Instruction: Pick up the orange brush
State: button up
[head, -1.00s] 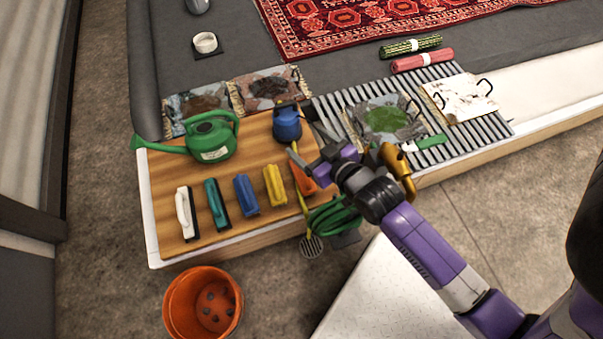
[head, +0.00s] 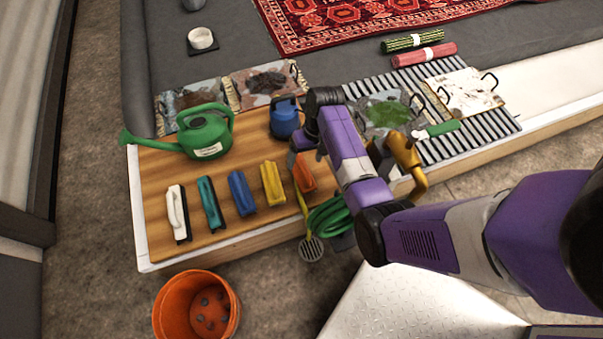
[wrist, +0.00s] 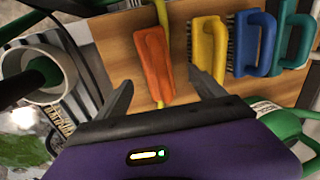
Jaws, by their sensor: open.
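The orange brush (head: 304,173) lies on the wooden board (head: 160,213), at the right end of a row of brushes. In the head view my arm partly covers it. In the wrist view the orange brush (wrist: 154,64) lies ahead of my gripper (wrist: 160,88), between the lines of its two fingers. My gripper (head: 303,150) is open and empty, close above the brush in the head view.
Yellow (head: 272,184), blue (head: 242,194), teal (head: 210,205) and white (head: 178,214) brushes stand to the left. A green watering can (head: 205,135) and a blue container (head: 284,120) are behind.

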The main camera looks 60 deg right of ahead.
jog(key=f+b, duration=0.1)
jog(key=f, duration=0.1)
jog(key=f+b, duration=0.1)
jog(key=f, duration=0.2)
jog(key=f+b, duration=0.1)
jog(key=f, duration=0.1)
jog(key=shift+w+a+f, duration=0.2)
jog(key=shift+a+f, duration=0.1)
jog(key=shift+a, duration=0.1)
jog(key=c, duration=1.6)
jog(key=shift+r, duration=0.2)
notch_tip(320, 180, up, 20)
jog(key=p, duration=0.6)
jog(key=shift+f+p, duration=0.15)
jog(key=shift+p, duration=0.15)
